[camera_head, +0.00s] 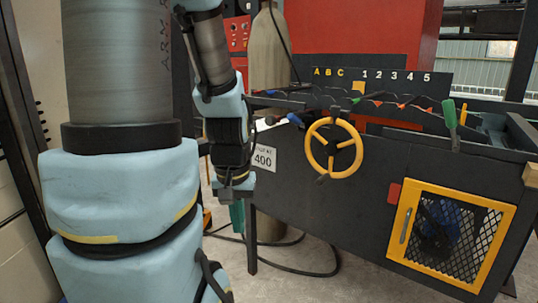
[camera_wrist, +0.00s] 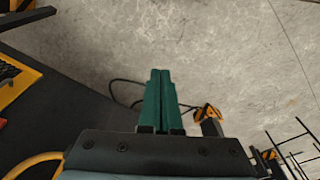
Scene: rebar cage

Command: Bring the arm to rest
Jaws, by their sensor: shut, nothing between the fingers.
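My arm, in light blue covers, fills the left of the head view. My gripper (camera_head: 237,216) hangs pointing down in front of the left end of the dark machine (camera_head: 300,160). Its green fingers also show in the wrist view (camera_wrist: 160,74), close together, with nothing seen between them. Below them in the wrist view is bare concrete floor (camera_wrist: 200,40). My gripper appears apart from the machine's front panel, though the exact gap cannot be told.
The machine carries a yellow handwheel (camera_head: 334,148), a green-handled lever (camera_head: 449,114) and a yellow-framed mesh door (camera_head: 450,236). A black cable (camera_head: 300,272) lies on the floor. In the wrist view, a black-and-yellow marked post (camera_wrist: 208,114) and thin dark bars (camera_wrist: 290,150) stand at lower right.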

